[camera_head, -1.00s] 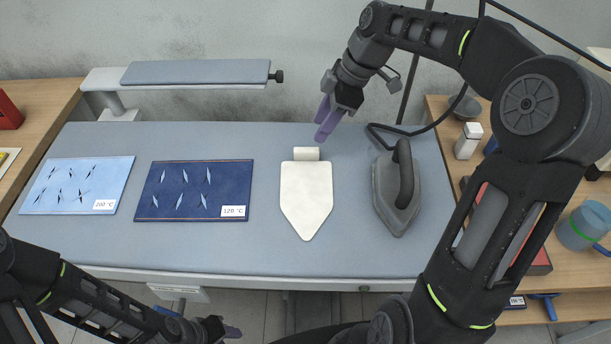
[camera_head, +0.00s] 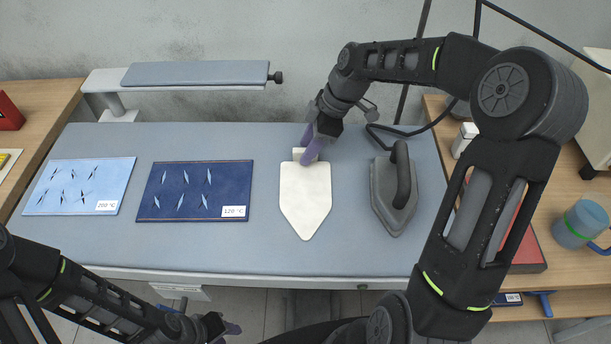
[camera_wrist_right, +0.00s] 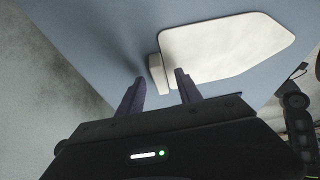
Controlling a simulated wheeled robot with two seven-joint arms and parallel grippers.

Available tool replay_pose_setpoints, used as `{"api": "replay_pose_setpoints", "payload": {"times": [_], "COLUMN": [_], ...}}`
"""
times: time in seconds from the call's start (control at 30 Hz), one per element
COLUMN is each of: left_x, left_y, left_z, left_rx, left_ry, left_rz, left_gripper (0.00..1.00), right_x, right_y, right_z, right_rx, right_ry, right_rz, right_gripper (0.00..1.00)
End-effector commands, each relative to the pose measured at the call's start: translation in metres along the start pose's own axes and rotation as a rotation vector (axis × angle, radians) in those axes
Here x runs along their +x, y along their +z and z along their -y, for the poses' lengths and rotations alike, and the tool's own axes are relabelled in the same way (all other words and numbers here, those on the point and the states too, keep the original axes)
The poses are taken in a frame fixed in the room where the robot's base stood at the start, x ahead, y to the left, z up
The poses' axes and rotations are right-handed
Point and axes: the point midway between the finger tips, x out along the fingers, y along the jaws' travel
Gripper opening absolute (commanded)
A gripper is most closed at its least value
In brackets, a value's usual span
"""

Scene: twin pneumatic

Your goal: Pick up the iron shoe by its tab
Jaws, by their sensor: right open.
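The iron shoe (camera_head: 305,202) is a cream, pointed plate lying flat on the grey-blue ironing table, its tip toward me. Its tab (camera_head: 298,154) is at the far, flat end, partly hidden by my right gripper (camera_head: 312,152). In the right wrist view the shoe (camera_wrist_right: 222,48) lies ahead, and its tab (camera_wrist_right: 156,72) appears between the open purple fingers of the right gripper (camera_wrist_right: 158,82). I cannot tell whether the fingers touch the tab. My left gripper (camera_head: 232,328) is at the bottom edge, in front of the table; its jaw state is unclear.
A grey iron (camera_head: 388,205) with a dark handle and cord stands to the right of the shoe. A dark blue cloth (camera_head: 228,178) and a light blue cloth (camera_head: 105,172), both with temperature tags, lie to the left. A sleeve board (camera_head: 195,72) stands at the back.

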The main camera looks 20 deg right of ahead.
Motion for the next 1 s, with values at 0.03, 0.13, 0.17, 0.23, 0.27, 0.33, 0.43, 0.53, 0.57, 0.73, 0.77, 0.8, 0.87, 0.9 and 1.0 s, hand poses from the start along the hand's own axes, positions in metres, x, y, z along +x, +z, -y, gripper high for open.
{"api": "replay_pose_setpoints", "payload": {"times": [0.03,0.13,0.17,0.23,0.27,0.33,0.43,0.53,0.57,0.73,0.77,0.8,0.87,0.9,1.0], "left_x": [-0.0005,0.0,0.0,0.0001,0.0001,0.0001,0.0001,0.0,0.0,0.0,0.0,0.0,0.0,0.0,0.0], "left_y": [0.0001,0.0001,0.0001,0.0001,0.0001,0.0002,0.0002,0.0002,0.0001,0.0001,0.0002,0.0002,0.0001,0.0001,0.0002], "left_z": [-0.0001,0.0001,0.0001,0.0002,0.0001,0.0001,0.0001,0.0001,0.0001,0.0001,0.0001,0.0001,0.0001,0.0001,0.0001], "left_rx": [0.0,0.0,0.0,0.0,0.0,0.0,0.0,0.0,0.0,0.0,0.0,0.0,0.0,0.0,0.0], "left_ry": [0.0,-0.001,0.0,0.0,0.0,0.0,0.0,0.0,0.0,0.0,0.0,0.0,0.0,0.0,0.0], "left_rz": [0.0,0.0,0.0,0.0,0.0,0.0,0.0,0.0,0.0,0.0,0.0,0.0,0.0,0.0,0.0], "left_gripper": [0.36,0.36,0.36,0.36,0.36,0.36,0.36,0.36,0.36,0.36,0.36,0.36,0.36,0.36,0.36], "right_x": [0.0018,0.0024,0.0024,0.0024,0.0023,0.0023,0.0022,0.0021,0.0021,0.0021,0.0021,0.0021,0.0021,0.0021,0.0021], "right_y": [-0.0003,-0.0002,-0.0001,-0.0002,-0.0001,-0.0001,-0.0002,-0.0002,-0.0002,-0.0002,-0.0002,-0.0002,-0.0001,-0.0001,-0.0001], "right_z": [0.0002,-0.0001,-0.0001,-0.0001,-0.0001,-0.0001,-0.0001,-0.0001,-0.0001,-0.0001,-0.0001,-0.0001,-0.0001,-0.0001,-0.0001], "right_rx": [0.0,-0.001,-0.001,-0.001,-0.001,-0.001,-0.001,-0.001,-0.001,-0.001,-0.001,-0.001,-0.001,-0.001,-0.001], "right_ry": [0.0,0.001,0.001,0.001,0.001,0.001,0.001,0.001,0.001,0.001,0.001,0.001,0.001,0.001,0.001], "right_rz": [0.0,0.0,0.0,0.0,0.0,0.0,0.0,0.0,0.0,0.0,0.0,0.0,0.0,0.0,0.0], "right_gripper": [0.42,0.42,0.42,0.42,0.42,0.42,0.42,0.42,0.42,0.32,0.3,0.26,0.21,0.18,0.1]}}
